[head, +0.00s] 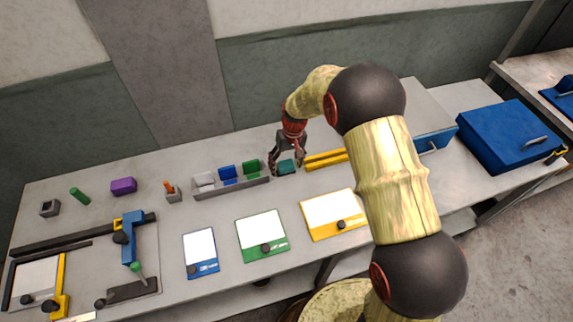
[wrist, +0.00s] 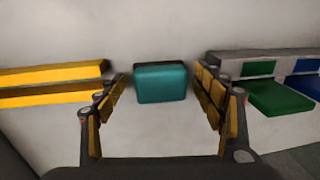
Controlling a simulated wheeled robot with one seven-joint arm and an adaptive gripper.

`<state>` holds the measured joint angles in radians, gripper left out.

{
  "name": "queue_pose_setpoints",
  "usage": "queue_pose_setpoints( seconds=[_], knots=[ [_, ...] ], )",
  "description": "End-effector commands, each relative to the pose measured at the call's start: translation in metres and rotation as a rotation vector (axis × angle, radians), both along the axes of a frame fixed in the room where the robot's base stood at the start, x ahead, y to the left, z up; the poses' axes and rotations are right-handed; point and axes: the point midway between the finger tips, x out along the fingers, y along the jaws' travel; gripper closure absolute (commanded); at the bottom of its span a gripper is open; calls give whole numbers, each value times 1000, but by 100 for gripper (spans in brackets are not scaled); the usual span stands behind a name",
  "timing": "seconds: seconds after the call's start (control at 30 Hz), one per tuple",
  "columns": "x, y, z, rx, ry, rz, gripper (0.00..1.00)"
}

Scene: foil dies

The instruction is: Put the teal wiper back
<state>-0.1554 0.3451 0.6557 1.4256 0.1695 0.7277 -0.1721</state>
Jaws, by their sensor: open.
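The teal wiper (head: 286,167) is a small teal block lying on the bench, between the grey rack and the yellow bars. In the wrist view the teal wiper (wrist: 160,83) is centred, just beyond the fingertips and in line with the gap between them. My gripper (head: 287,161) points down over it, one finger to each side. The wrist view shows the fingers (wrist: 161,88) apart with nothing held. Whether the fingers touch the wiper's sides cannot be told. The grey rack (head: 232,187) holds white, blue (head: 227,172) and green (head: 251,166) blocks.
Two yellow bars (head: 326,159) lie close right of my gripper. Blue, green (head: 262,228) and yellow-framed plates lie along the front. A clamp fixture (head: 130,240) stands at left, with small parts behind it. A blue case (head: 510,138) sits at right.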

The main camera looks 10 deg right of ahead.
Motion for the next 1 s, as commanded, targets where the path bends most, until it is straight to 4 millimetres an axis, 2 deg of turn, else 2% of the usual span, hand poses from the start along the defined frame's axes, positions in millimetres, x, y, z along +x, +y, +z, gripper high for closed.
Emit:
queue_pose_setpoints(
  seconds=[0.27, 0.37, 0.7, 0.9, 1.0],
  knots=[
    [0, 0, 6, 0, -1, 0, 31],
    [2, -2, 19, 1, -4, 0, 31],
    [3, -9, 86, 1, -4, 0, 31],
    [3, -12, 113, 0, -1, 0, 31],
    [3, -13, 119, 0, -1, 0, 31]
  ],
)
